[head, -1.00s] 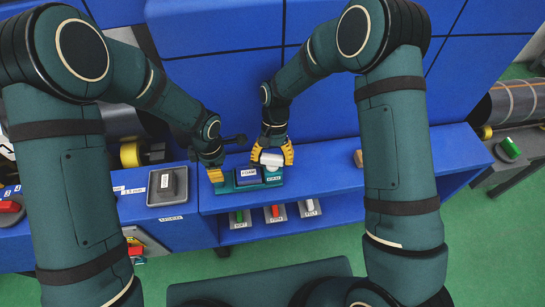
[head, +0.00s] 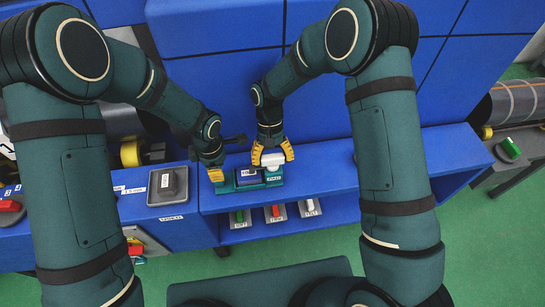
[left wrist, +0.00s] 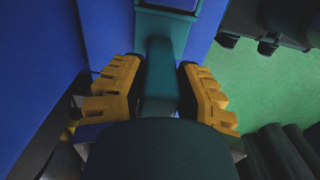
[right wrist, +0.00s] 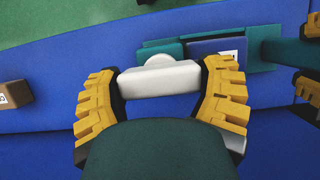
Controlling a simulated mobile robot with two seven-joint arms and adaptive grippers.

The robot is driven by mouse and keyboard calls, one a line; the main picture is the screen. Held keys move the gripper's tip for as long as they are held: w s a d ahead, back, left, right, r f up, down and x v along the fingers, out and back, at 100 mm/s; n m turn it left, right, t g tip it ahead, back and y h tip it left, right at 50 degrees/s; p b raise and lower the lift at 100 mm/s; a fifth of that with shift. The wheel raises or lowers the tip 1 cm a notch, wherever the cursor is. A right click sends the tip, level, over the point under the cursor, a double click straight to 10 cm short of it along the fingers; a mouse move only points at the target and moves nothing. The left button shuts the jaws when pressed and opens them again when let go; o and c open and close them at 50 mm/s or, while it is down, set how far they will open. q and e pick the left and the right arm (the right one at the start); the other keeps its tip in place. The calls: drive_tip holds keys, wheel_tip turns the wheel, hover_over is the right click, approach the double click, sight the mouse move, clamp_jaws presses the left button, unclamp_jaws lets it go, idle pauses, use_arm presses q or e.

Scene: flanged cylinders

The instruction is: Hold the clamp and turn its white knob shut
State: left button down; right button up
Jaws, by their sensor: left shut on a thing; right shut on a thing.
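The clamp is a teal base (head: 228,187) with a dark blue labelled block (head: 248,176) on it, lying on the blue shelf. Its white knob (head: 273,160) is at the right end, a wide bar shape. My right gripper (head: 272,158) is around the knob, with a yellow finger at each end of the bar, as the knob in the right wrist view (right wrist: 160,79) shows. My left gripper (head: 216,175) is at the clamp's left end. In the left wrist view, its fingers are on both sides of a teal handle (left wrist: 159,80). Their contact surfaces are partly hidden.
A grey plate with a dark block (head: 168,186) stands left of the clamp. Below the shelf sit several small pieces with green, red and white tops (head: 275,212). A brown block (right wrist: 14,94) lies on the shelf. A blue panelled wall (head: 215,30) rises behind.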

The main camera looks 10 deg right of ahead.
use_arm(q)
drive_tip(key=shift+d, duration=0.1)
use_arm(e)
drive_tip(key=o, duration=1.2)
drive_tip(key=shift+a, duration=0.1)
drive_tip(key=shift+o, duration=0.2)
